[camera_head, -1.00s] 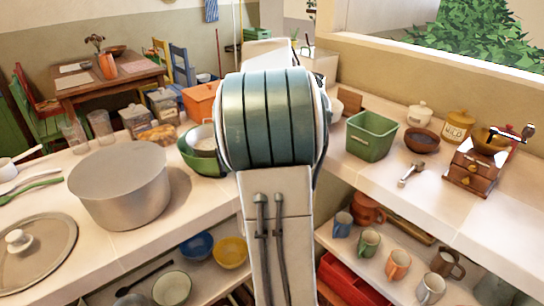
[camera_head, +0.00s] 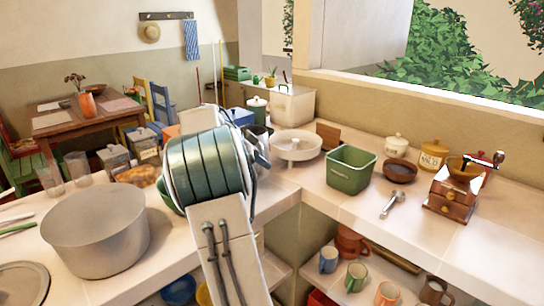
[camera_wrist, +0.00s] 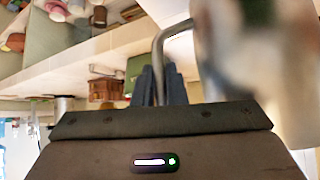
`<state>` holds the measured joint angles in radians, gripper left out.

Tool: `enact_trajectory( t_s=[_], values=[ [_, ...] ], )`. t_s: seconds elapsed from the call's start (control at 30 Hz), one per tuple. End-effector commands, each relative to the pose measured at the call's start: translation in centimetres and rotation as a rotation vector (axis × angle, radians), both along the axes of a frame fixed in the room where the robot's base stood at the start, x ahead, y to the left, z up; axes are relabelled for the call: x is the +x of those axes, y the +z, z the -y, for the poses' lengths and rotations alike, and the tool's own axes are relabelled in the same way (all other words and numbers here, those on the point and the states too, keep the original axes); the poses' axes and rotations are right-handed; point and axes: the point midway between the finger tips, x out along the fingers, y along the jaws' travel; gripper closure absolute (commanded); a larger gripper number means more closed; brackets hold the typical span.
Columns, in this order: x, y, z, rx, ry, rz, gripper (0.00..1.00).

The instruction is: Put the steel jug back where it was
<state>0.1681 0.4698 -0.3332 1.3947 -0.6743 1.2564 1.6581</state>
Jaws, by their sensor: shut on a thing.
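The steel jug (camera_wrist: 296,105) fills the right side of the wrist view, close and blurred. Its bent metal handle (camera_wrist: 168,38) runs down between the dark fingers of my gripper (camera_wrist: 161,86). My gripper is shut on this handle, and the jug is right beside the fingers. In the head view, my own arm hides the gripper, and I cannot make out the jug there. Whether the jug touches any surface cannot be told.
A large pot (camera_head: 95,232) stands on the left counter. A green tub (camera_head: 352,170), a brown bowl (camera_head: 400,171), a metal scoop (camera_head: 392,204) and a coffee grinder (camera_head: 452,195) stand on the right counter. Several mugs are on the shelf below. Bare counter lies around the scoop.

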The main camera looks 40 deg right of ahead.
Motion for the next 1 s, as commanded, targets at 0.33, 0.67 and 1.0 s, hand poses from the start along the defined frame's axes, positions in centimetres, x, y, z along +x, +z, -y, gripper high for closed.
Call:
enact_trajectory(
  t_s=[0.33,0.67,1.0],
  values=[
    [0.1,-2.9,0.0,-0.003,0.0,0.002,1.0],
    [0.1,-3.8,0.0,-0.004,0.0,0.006,1.0],
    [0.1,-4.3,-0.1,0.0,0.001,0.001,0.67]
  ],
)
